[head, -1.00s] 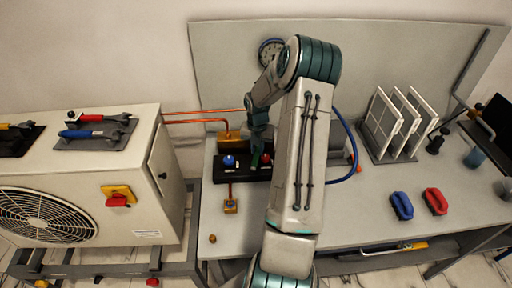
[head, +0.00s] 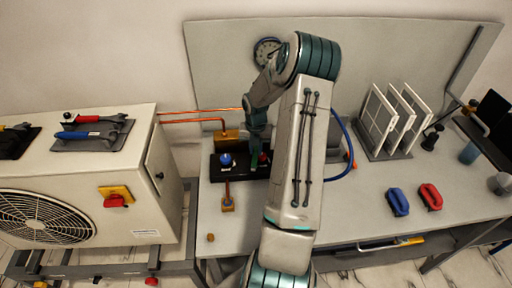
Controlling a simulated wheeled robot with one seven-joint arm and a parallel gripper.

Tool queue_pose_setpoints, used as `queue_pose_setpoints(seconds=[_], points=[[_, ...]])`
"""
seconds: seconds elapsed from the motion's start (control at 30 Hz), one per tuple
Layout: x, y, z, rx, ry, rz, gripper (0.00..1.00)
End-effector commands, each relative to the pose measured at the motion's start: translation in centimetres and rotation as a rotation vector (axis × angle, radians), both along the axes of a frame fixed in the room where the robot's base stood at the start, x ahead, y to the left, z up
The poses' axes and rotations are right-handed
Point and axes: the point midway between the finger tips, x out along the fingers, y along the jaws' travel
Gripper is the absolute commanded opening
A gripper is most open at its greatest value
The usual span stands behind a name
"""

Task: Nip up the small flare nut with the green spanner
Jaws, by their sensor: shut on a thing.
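My gripper (head: 256,147) is low over the black manifold block (head: 232,173), between its blue knob and its red knob, close to the copper pipework. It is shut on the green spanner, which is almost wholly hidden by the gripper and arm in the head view. The small flare nut cannot be made out clearly. A brass fitting (head: 228,137) is left of the gripper where the copper pipe comes down, and a smaller brass fitting (head: 228,205) is in front of the block. Whether the spanner's jaw is around a nut cannot be told.
The outdoor unit (head: 85,190) stands at the left with red and blue spanners (head: 92,134) on top. A blue hose (head: 347,165) curves right of my arm. A rack of white panels (head: 390,122) and blue and red handled pieces (head: 398,203) are on the right of the bench.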

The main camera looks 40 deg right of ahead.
Motion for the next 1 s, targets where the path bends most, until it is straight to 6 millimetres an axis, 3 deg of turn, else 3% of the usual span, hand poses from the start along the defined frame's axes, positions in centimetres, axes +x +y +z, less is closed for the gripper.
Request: queue_pose_setpoints(seconds=[1.0], points=[[-3.0,2.8,0.0,0.000,0.000,-0.001,0.00]])
